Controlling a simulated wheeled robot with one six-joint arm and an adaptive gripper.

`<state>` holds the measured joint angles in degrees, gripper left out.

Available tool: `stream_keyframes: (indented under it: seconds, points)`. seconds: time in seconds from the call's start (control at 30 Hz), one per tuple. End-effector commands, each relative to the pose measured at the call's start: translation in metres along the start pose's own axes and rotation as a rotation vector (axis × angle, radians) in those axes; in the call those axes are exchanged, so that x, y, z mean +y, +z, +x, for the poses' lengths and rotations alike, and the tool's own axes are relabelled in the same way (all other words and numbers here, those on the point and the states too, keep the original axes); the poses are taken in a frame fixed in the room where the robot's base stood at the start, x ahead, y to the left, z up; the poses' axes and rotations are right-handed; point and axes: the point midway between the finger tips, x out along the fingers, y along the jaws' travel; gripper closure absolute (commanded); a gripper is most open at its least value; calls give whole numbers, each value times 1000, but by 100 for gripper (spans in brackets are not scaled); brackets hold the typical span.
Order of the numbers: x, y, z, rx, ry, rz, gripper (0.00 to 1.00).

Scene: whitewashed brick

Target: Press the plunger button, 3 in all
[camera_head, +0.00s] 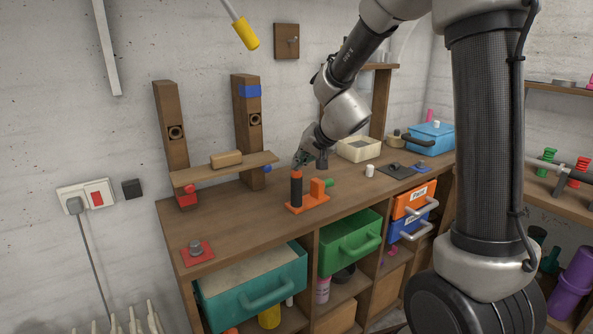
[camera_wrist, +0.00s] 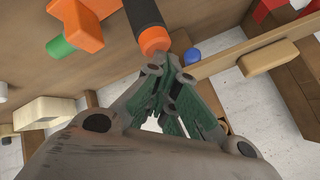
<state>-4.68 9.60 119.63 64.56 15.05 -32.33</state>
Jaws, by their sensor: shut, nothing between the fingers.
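An orange base (camera_head: 312,202) stands on the wooden workbench. It carries an upright black post (camera_head: 296,190) with an orange cap (camera_head: 296,174), which looks like the plunger button. Beside the post, an orange block (camera_head: 318,187) has a green knob (camera_head: 329,183) on its side. My gripper (camera_head: 301,161) is shut and empty, just above and slightly right of the cap. In the wrist view, the cap (camera_wrist: 155,40) is close to my gripper's fingertips (camera_wrist: 170,62). I cannot tell whether they touch.
A wooden shelf plank (camera_head: 225,171) with a block on it is left of my gripper, between two posts. A red plate with a grey knob (camera_head: 195,246) lies at the front left. A cream tray (camera_head: 359,149) and a white cylinder (camera_head: 370,170) are to the right.

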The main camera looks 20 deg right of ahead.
Motion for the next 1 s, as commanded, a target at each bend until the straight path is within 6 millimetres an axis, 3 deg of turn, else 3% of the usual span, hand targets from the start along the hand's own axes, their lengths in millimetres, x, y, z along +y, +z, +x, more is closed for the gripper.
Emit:
stream_keyframes:
  seconds: [0.7, 1.0]
  points:
    - [-10, -10, -13, 1, -1, 0, 100]
    - [-24, -24, -32, 2, -2, -2, 100]
